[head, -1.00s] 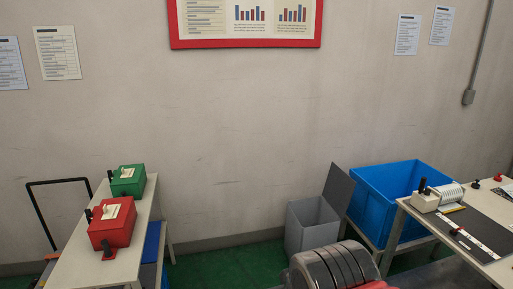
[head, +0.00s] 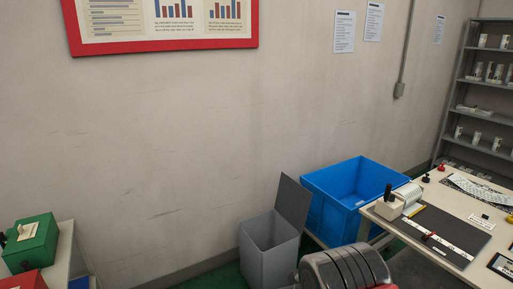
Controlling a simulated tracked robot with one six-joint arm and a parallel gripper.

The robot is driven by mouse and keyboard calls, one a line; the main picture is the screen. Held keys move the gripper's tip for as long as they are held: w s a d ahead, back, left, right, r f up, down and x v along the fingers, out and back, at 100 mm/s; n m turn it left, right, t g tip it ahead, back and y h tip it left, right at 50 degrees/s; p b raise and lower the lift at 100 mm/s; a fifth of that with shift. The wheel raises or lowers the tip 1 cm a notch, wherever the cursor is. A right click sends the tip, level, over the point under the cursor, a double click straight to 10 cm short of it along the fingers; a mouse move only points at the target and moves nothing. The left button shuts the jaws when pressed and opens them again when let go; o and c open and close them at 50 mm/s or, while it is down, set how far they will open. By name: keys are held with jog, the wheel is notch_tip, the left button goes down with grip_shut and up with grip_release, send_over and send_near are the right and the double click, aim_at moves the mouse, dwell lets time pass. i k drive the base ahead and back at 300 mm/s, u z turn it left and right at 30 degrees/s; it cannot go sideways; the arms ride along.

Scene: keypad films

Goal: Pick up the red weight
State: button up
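Several small red things lie on the right table (head: 387,221). One is a small knob-like red piece (head: 426,178) at the table's back edge. Another small red piece (head: 428,237) is on the dark mat, on a white strip. My gripper is not in view; only a rounded grey part of my arm shows at the bottom centre.
A blue bin (head: 335,205) stands left of the table, with a grey open-lidded bin (head: 268,262) beside it. A green box (head: 30,243) and a red box (head: 25,281) sit at lower left. A shelf (head: 460,95) with cups is at right.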

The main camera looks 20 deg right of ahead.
aim_at(441, 168)
jog(key=z, duration=0.35)
jog(key=i, duration=0.5)
jog(key=z, duration=1.1)
jog(key=i, duration=1)
jog(key=z, duration=0.5)
